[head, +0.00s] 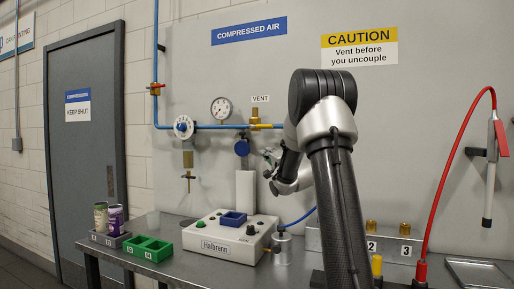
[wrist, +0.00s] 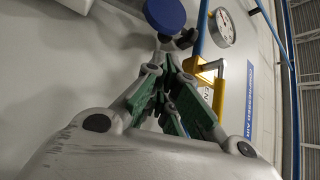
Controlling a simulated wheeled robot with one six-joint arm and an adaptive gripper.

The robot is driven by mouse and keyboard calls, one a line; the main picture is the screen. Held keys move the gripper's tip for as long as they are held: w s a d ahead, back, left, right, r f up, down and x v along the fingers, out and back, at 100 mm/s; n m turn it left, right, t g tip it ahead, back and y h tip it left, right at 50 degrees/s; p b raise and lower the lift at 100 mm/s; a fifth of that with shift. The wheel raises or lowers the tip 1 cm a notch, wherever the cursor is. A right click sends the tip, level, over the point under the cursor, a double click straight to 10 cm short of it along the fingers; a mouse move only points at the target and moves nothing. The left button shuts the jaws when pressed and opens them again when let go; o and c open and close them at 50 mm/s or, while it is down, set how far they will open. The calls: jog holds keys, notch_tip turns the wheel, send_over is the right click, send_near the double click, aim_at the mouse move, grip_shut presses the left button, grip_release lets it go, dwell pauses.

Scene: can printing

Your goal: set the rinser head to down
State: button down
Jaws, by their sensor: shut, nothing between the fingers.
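A white upright post with a round blue part (head: 242,147) at its top stands behind the white Halbrem machine (head: 205,244); I cannot tell for certain whether this is the rinser head. The blue part also shows at the top of the wrist view (wrist: 165,13). My gripper (head: 268,163) is raised just right of the blue part in the head view, above the machine. In the wrist view my gripper (wrist: 167,68) has its green-padded fingers close together with nothing seen between them. I cannot tell whether its tips touch anything.
A brass vent valve (head: 255,118) sits on the blue pipe near my gripper. A gauge (head: 221,108) is on the wall. A green tray (head: 148,247) and two cans (head: 116,217) stand left on the bench. A red hose (head: 444,185) hangs at right.

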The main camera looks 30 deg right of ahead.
aim_at(245, 154)
jog(key=x, duration=1)
jog(key=shift+r, duration=0.2)
